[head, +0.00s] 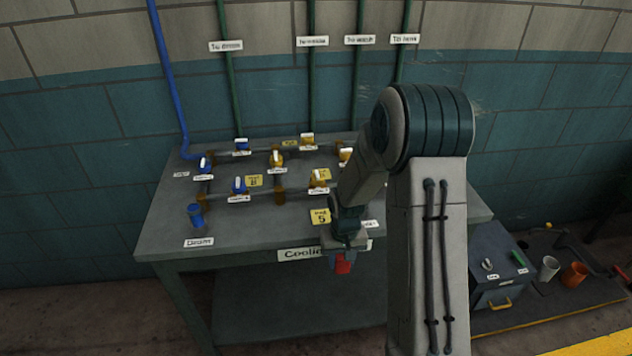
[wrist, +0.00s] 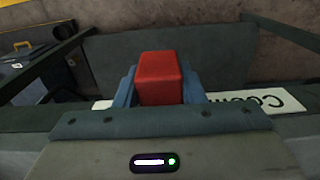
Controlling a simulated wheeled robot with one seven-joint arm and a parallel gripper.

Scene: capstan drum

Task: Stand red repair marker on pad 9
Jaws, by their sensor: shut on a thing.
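The red repair marker (head: 342,266) is a red block held in my gripper (head: 342,254), which points down at the front edge of the bench. In the wrist view the marker (wrist: 160,78) sits between the two blue fingers of my gripper (wrist: 160,90), which are shut on it. In the head view the marker shows in front of the bench's front edge, apart from the bench top. A yellow pad label (head: 320,216) lies on the bench just left of my wrist. Its digit looks like 9 or 5; I cannot tell which. My arm hides the bench to its right.
The bench (head: 165,225) carries pipes with blue and yellow valves (head: 277,160), a blue cup-like fitting (head: 195,215) and other yellow labels, one reading 8 (head: 253,181). A grey cabinet (head: 497,265) and a tray with cups (head: 574,274) stand at right.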

